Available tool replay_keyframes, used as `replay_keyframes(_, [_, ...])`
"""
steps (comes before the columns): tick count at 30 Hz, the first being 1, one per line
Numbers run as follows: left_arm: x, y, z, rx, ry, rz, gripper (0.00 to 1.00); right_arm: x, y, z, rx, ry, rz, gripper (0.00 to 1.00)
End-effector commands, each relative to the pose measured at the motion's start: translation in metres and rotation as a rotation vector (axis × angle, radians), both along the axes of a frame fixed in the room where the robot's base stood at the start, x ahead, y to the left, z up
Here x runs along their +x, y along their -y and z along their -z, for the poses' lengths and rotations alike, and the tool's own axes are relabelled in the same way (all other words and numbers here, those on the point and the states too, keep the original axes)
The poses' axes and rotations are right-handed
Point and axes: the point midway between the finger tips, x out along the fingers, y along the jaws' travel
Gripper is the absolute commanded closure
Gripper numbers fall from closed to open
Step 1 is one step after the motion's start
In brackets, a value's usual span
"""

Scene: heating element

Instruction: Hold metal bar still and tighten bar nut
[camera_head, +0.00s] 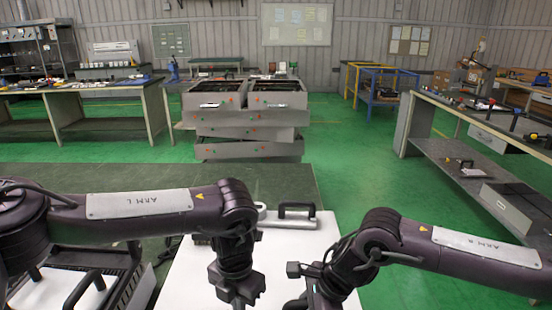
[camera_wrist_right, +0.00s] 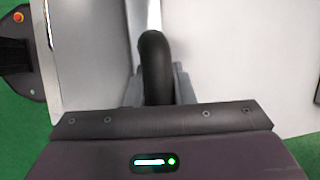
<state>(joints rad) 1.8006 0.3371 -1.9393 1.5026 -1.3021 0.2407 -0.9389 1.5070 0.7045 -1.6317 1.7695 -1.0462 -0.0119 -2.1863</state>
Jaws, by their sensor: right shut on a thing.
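My right gripper (camera_wrist_right: 157,88) is shut around a black rounded handle or bar (camera_wrist_right: 155,62) over a white surface in the right wrist view. Its lower end is hidden between the fingers. In the head view my right gripper (camera_head: 318,298) is at the bottom edge, partly cut off, and what it holds is not clear there. My left gripper (camera_head: 237,292) points down over the white panel (camera_head: 285,255). Its finger gap is too small to judge. A silver metal piece (camera_head: 272,219) with a black handle (camera_head: 297,209) lies at the panel's far edge. I cannot make out a nut.
A dark rack with black handles (camera_head: 85,288) stands at the lower left. A dark green table top (camera_head: 150,180) lies beyond my left arm. A grey stacked machine (camera_head: 248,125) stands farther back. Workbenches line both sides, with open green floor between.

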Motion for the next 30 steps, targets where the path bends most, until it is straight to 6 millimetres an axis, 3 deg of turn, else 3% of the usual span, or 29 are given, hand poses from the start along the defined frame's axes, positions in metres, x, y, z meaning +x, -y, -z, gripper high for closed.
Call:
replay_keyframes(15, [0.001, 0.0, -0.055, 0.0, 0.001, -0.001, 1.0, -0.001, 0.0, 0.001, 0.0, -0.004, -0.002, 1.0])
replay_keyframes(27, [0.001, 0.0, -0.059, 0.0, 0.001, -0.001, 1.0, -0.001, 0.0, 0.001, 0.0, -0.004, -0.002, 1.0])
replay_keyframes(28, [0.001, 0.0, -0.059, 0.0, 0.001, -0.001, 1.0, -0.001, 0.0, 0.001, 0.0, -0.004, -0.002, 0.75])
replay_keyframes(30, [0.001, 0.0, -0.059, 0.0, 0.001, -0.001, 1.0, -0.001, 0.0, 0.001, 0.0, -0.004, -0.002, 0.66])
